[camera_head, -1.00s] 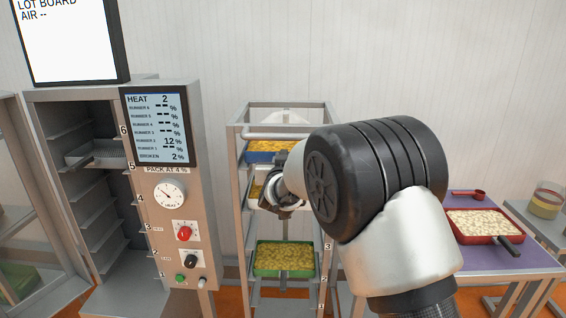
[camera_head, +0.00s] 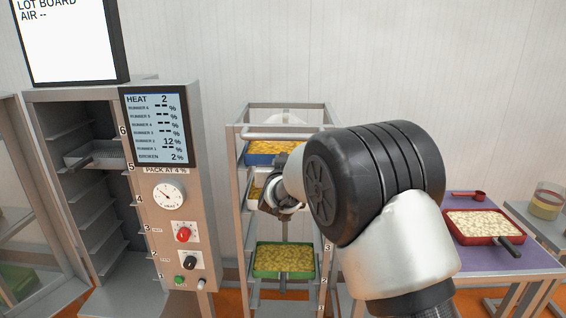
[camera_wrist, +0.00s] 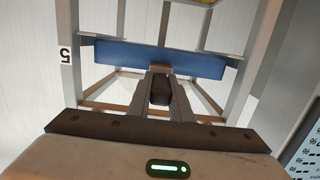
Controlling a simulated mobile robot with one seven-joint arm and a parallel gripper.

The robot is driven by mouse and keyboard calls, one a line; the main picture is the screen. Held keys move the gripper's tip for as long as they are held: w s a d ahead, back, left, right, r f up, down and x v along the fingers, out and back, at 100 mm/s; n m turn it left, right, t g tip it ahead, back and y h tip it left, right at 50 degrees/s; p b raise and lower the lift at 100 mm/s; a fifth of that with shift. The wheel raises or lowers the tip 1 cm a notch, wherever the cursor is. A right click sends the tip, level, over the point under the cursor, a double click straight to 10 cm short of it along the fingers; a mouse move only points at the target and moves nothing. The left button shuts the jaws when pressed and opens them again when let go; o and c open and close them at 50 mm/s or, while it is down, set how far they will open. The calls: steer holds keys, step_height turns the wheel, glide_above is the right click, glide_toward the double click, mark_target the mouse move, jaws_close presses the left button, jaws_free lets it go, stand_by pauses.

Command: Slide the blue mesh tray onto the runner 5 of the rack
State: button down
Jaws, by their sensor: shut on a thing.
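The blue mesh tray (camera_head: 262,159), filled with yellow pieces, is high in the open metal rack (camera_head: 240,200). In the wrist view its blue side (camera_wrist: 150,58) spans between the rack posts, close to the runner label 5 (camera_wrist: 65,55). Its ends look level with the side runners, but I cannot tell whether it rests fully on both. My gripper (camera_wrist: 160,92) is shut on the tray's dark handle in front of that side. In the head view my wrist and arm cover the handle and part of the rack's right side.
A heat cabinet (camera_head: 180,220) stands left, with a mesh tray (camera_head: 95,154) inside. A red tray (camera_head: 480,235) lies on the purple table (camera_head: 485,261) at right.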

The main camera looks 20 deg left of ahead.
steer(key=c, duration=1.5)
jaws_free()
steer(key=shift+r, duration=0.1)
steer(key=shift+c, duration=0.2)
steer(key=shift+f, duration=0.3)
steer(key=b+v, duration=0.2)
steer(key=v, duration=1.5)
steer(key=shift+s+r, duration=0.2)
steer(key=shift+s, duration=0.05)
steer(key=shift+d, duration=0.1)
steer(key=f+v, duration=0.1)
steer(key=v, duration=0.8)
